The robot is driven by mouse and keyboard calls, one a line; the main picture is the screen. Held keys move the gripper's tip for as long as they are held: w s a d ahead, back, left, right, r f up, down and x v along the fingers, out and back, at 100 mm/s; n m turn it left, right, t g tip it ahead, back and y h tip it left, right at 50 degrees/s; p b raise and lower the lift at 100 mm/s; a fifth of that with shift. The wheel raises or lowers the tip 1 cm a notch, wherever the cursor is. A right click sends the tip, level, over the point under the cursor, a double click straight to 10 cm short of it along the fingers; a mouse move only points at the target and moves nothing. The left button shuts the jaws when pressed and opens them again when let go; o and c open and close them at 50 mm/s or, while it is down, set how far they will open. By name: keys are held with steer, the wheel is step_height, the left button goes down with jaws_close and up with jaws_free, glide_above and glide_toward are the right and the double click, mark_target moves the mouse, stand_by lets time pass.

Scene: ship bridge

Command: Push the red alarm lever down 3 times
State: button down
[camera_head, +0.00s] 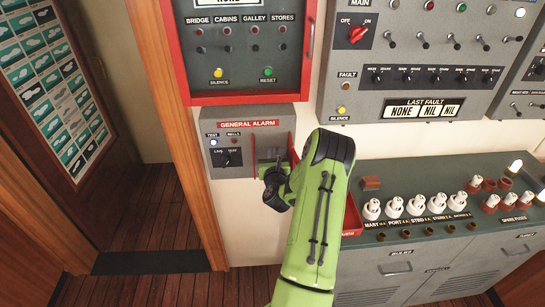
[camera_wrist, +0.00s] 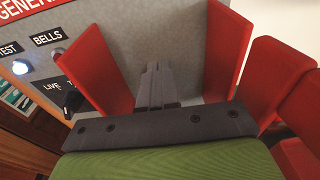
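The grey GENERAL ALARM box (camera_head: 222,142) is on the wall below a red-framed panel. Two upright red plates stand out from its right side; the wrist view shows the left plate (camera_wrist: 98,68) and the right plate (camera_wrist: 229,42). My gripper (camera_wrist: 158,75) points at the grey face between these plates, its fingers close together and looking shut. Nothing shows between the fingers. In the head view my green arm covers most of the gripper and part of the box's right side. I cannot make out the red lever itself; it may be hidden by the gripper.
A red bin (camera_head: 352,218) is just right of my arm, beside a grey console (camera_head: 400,262) with several white fuses on top. Wooden trim (camera_head: 190,150) borders the wall at left.

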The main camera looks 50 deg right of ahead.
steer(key=shift+f, duration=0.1)
steer(key=shift+r+p, duration=2.25)
steer(key=shift+p, duration=0.15)
steer(key=shift+f, duration=0.1)
steer(key=shift+s+a+f+b, duration=0.1)
steer(key=shift+s+a+b, duration=0.2)
steer(key=shift+b, duration=0.5)
steer(key=b+v, duration=0.7)
steer(key=v, duration=0.1)
